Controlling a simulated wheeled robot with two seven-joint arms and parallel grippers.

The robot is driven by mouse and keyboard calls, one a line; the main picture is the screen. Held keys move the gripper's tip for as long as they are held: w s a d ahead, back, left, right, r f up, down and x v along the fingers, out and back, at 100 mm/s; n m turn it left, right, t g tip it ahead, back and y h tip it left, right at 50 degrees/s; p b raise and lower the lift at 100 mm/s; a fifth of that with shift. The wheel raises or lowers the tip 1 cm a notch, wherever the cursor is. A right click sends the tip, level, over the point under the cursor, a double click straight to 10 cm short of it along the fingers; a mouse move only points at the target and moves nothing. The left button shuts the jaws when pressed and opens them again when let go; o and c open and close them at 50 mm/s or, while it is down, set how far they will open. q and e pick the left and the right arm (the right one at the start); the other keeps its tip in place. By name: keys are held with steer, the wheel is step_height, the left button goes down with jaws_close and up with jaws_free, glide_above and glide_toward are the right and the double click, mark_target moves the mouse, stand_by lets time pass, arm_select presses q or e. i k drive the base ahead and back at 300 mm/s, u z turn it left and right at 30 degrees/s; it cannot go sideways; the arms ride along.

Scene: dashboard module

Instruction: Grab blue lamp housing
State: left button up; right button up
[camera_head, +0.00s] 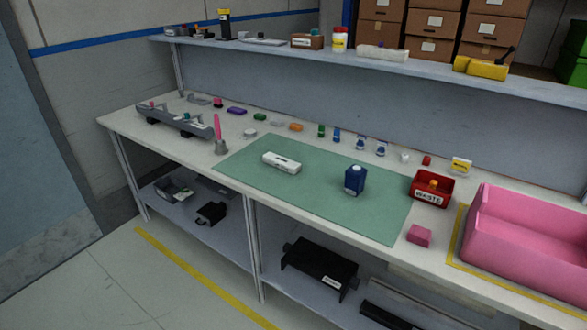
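Neither of my grippers shows in the head view. Several blue things are on the workbench (130,115), and I cannot tell for sure which one is the lamp housing. A small upright blue part (336,135) stands in the row of small parts at the back, just right of a green upright part (321,131). Two small blue-and-white pieces, one (360,143) and another (381,149), stand farther right in that row. A larger dark blue bottle-like container (355,181) stands upright on the green mat (305,197). A grey dashboard-like module (178,121) lies at the left end.
A white device (282,162) lies on the mat. A red waste bin (432,188), a pink block (419,236) and a large pink crate (520,238) are at the right. A shelf (400,65) overhangs the bench's back. The mat's front is clear.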

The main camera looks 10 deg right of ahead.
mark_target(355, 176)
steer(key=u, duration=0.25)
steer(key=i, duration=0.75)
steer(key=z, duration=0.65)
steer(key=i, duration=0.55)
steer(key=z, duration=0.6)
